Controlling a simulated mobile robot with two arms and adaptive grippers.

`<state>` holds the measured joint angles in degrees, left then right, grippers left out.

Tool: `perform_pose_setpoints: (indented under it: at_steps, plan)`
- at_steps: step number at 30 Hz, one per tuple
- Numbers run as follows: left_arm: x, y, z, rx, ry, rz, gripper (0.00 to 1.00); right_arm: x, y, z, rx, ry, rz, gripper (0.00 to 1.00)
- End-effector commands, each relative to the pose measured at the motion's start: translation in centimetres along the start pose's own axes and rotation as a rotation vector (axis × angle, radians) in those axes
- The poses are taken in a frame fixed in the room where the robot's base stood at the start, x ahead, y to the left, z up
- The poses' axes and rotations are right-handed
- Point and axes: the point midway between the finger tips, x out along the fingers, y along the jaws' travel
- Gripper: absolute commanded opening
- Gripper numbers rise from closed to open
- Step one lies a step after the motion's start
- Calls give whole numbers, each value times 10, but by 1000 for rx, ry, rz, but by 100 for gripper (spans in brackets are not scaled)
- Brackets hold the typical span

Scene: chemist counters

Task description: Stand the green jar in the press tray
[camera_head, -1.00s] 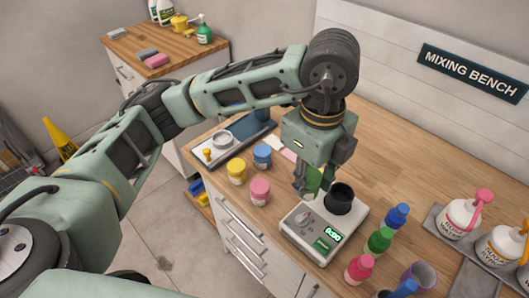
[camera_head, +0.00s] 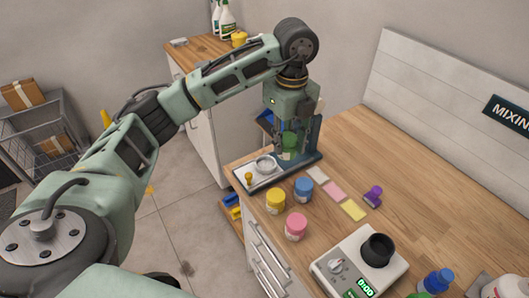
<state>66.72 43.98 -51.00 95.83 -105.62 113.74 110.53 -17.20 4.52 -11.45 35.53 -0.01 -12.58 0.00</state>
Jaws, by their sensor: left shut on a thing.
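My left gripper (camera_head: 287,126) is shut on the green jar (camera_head: 289,143) and holds it in front of the press at the back left of the bench. The fingers hide part of the jar. The press (camera_head: 312,143) has a dark upright and a pale base with a round metal tray (camera_head: 265,165) on it. The jar is above and to the right of the tray in the picture; I cannot tell the exact height. The tray looks empty. My right gripper is not in view.
Yellow (camera_head: 275,201), blue (camera_head: 303,189) and pink (camera_head: 296,227) jars stand in front of the press. A white device (camera_head: 347,272) with a black cup (camera_head: 378,249) is nearer. The bench's back right is clear.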

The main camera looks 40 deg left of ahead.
Motion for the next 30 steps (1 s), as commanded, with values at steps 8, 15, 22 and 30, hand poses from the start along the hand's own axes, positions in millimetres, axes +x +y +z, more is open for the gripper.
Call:
perform_pose_setpoints:
  at_steps: [8,15,22,30]
  plan:
    - [30,21,50,-4,-1,2,1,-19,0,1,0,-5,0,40]
    - [48,25,57,1,1,3,1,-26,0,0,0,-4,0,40]
    - [76,24,57,0,-1,0,1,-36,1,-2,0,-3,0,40]
    - [78,23,57,0,-1,-2,1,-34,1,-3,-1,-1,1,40]
